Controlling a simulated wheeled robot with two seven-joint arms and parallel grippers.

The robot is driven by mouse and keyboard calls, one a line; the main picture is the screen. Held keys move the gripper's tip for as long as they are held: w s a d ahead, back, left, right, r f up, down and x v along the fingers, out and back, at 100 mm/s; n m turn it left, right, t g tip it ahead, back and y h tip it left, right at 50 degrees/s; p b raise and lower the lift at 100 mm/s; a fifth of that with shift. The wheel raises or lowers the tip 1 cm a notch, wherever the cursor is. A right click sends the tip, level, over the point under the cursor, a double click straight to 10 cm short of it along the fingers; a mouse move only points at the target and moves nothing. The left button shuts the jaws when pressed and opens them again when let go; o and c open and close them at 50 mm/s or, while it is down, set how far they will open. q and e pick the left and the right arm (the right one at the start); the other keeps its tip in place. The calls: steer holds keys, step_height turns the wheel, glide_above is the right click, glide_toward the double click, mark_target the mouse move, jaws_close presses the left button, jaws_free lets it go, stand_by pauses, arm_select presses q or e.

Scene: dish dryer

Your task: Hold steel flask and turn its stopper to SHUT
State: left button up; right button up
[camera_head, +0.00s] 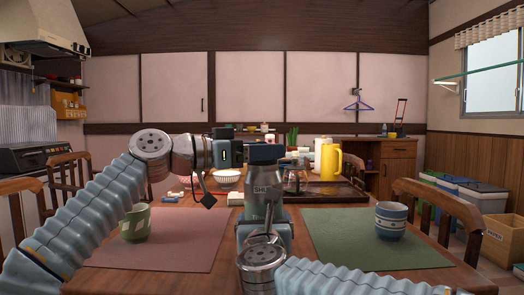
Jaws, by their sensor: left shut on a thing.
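The steel flask (262,190) stands upright near the middle of the view, above the front of the table, with the word SHUT on its upper side. Its dark stopper (265,153) is on top. My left gripper (248,154) comes in from the left at stopper height and is shut on the stopper; its fingertips are small and dark here. My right gripper (264,226) is at the lower part of the flask, mostly hidden by its own wrist, so its jaws do not show clearly. The flask's base is hidden.
A green checked cup (135,222) stands on the pink mat (185,245) at left. A blue striped cup (391,220) stands on the green mat (340,245) at right. Behind are a white bowl (228,179), a yellow jug (330,162) and a dark tray (345,194).

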arm_select(q)
steer(key=shift+m+g+h, duration=0.4)
steer(key=shift+m+g, duration=0.4)
steer(key=shift+g, duration=0.4)
steer(key=o, duration=1)
steer(key=shift+c, duration=0.2)
steer(key=v, duration=1.2)
steer(key=shift+w, duration=0.1)
